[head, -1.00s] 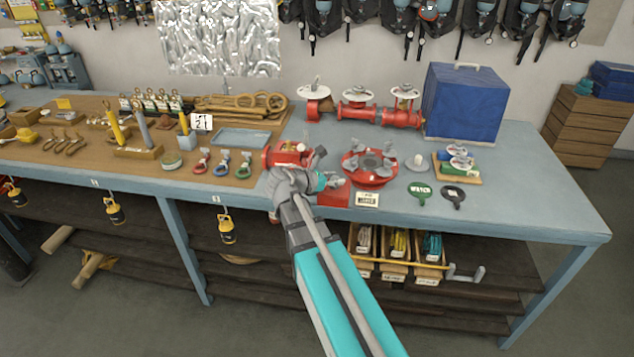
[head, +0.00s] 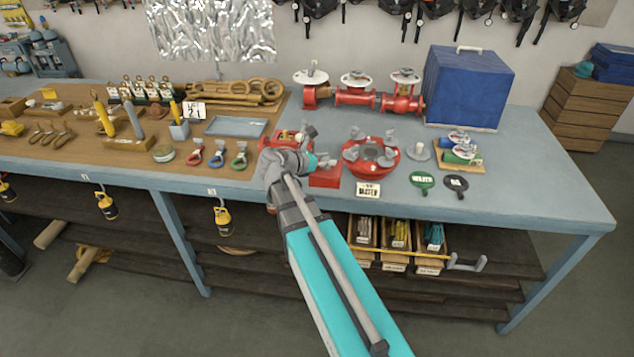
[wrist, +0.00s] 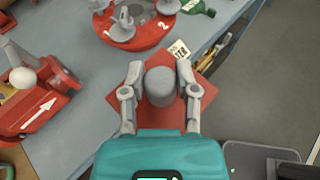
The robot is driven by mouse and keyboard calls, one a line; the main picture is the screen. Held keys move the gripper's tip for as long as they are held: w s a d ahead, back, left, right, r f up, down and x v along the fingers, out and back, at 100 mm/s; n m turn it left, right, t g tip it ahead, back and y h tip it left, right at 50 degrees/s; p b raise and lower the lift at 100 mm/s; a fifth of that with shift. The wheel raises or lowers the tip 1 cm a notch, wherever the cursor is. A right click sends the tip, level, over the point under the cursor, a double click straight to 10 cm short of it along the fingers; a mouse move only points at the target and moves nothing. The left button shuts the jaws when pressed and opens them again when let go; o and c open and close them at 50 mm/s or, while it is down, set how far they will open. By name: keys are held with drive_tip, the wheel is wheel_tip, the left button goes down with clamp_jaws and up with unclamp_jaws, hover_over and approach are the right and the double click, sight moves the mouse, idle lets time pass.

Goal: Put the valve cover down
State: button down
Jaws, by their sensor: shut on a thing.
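The valve cover (wrist: 122,100) is a red square plate with a grey round knob (wrist: 160,82) on top. In the wrist view my gripper (wrist: 160,80) is shut on this knob, one finger on each side. In the head view the red cover (head: 325,176) is below my gripper (head: 311,162), near the table's front edge. The red valve body (wrist: 35,103), with a white arrow and a pale ball on top, is just left of the cover and apart from it. The valve body also shows behind my gripper in the head view (head: 285,137). The cover's underside is hidden.
A red round flange (head: 370,170) with grey knobs stands right of the cover. A white label (head: 368,190) lies by the front edge of the grey table (head: 540,195). Coloured rings (head: 217,156) lie to the left. The table's right part is mostly clear.

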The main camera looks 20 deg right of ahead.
drive_tip(key=shift+w+a+r, duration=0.1)
drive_tip(key=shift+w+a, duration=0.05)
drive_tip(key=shift+a, duration=0.65)
drive_tip(key=shift+w+a, duration=0.15)
drive_tip(key=shift+a, duration=0.6)
drive_tip(key=w+d+f+b, duration=0.5)
drive_tip(key=w+f+b, duration=0.4)
drive_tip(key=w, duration=0.3)
drive_tip(key=shift+d, duration=0.2)
